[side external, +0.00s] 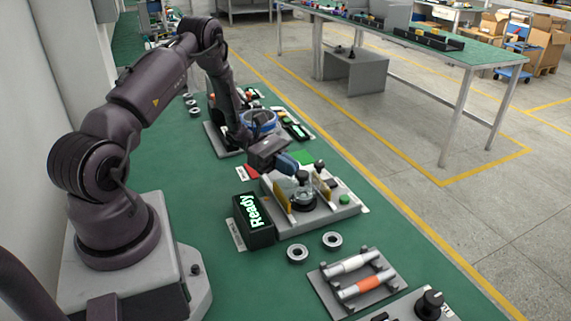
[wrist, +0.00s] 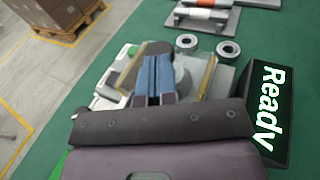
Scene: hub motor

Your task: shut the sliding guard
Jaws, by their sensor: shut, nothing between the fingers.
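The grey fixture (side external: 325,217) sits on the green bench, with a round dark hub part (side external: 303,200) at its middle. Two upright yellow-edged panels stand on either side of the hub; the left one (side external: 281,198) and the right one (side external: 325,190) show in the side view. They also show in the wrist view, one at right (wrist: 207,77) and one at left (wrist: 133,62). I cannot tell surely which part is the sliding guard. My gripper (side external: 299,164) has blue fingers, shut and empty, above the rear of the fixture. In the wrist view the fingers (wrist: 155,82) lie between the panels and hide part of the hub.
A black "Ready" display (side external: 254,220) stands left of the fixture. Two metal rings (side external: 315,248) lie in front of it. A grey tray with white and orange handles (side external: 360,284) is nearer the camera. A green button (side external: 344,199) is on the fixture's right.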

